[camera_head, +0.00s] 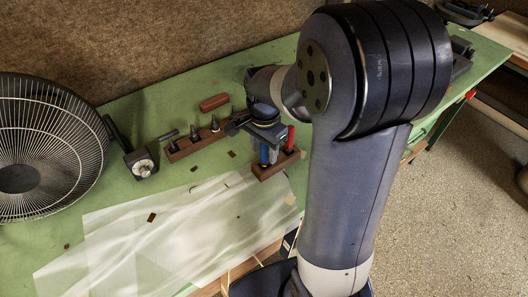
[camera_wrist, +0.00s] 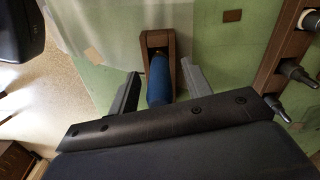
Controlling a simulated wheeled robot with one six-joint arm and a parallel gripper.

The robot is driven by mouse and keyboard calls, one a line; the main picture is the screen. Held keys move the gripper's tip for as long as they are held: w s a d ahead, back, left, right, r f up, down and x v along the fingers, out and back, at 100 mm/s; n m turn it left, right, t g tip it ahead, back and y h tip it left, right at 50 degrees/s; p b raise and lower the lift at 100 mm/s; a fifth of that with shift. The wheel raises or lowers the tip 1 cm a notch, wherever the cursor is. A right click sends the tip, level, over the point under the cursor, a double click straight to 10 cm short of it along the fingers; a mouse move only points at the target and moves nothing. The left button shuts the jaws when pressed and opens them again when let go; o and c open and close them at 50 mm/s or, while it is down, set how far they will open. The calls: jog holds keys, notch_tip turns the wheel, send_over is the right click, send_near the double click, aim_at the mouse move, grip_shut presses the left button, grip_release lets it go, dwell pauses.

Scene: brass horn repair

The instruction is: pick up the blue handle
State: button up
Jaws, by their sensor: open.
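The blue handle (camera_wrist: 158,82) stands in a small brown wooden holder (camera_wrist: 146,42) in the wrist view. My gripper (camera_wrist: 160,70) is open, with one finger on each side of the blue handle and a gap to each. The handle's lower part in that view is hidden behind the gripper body. In the head view, the blue handle (camera_head: 264,155) shows only as a small strip below my gripper, above the holder (camera_head: 268,172). Whether a finger touches the handle cannot be told there.
A red handle (camera_head: 291,137) stands in the same holder, close to my gripper. A wooden rack (camera_head: 182,153) with several dark-tipped tools lies to the left, a brown block (camera_head: 214,102) behind it. A large fan (camera_head: 45,150) stands far left. Pale sheets (camera_head: 165,235) cover the green bench front.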

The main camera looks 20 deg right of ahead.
jog(key=shift+f, duration=0.25)
jog(key=shift+c, duration=0.6)
grip_shut()
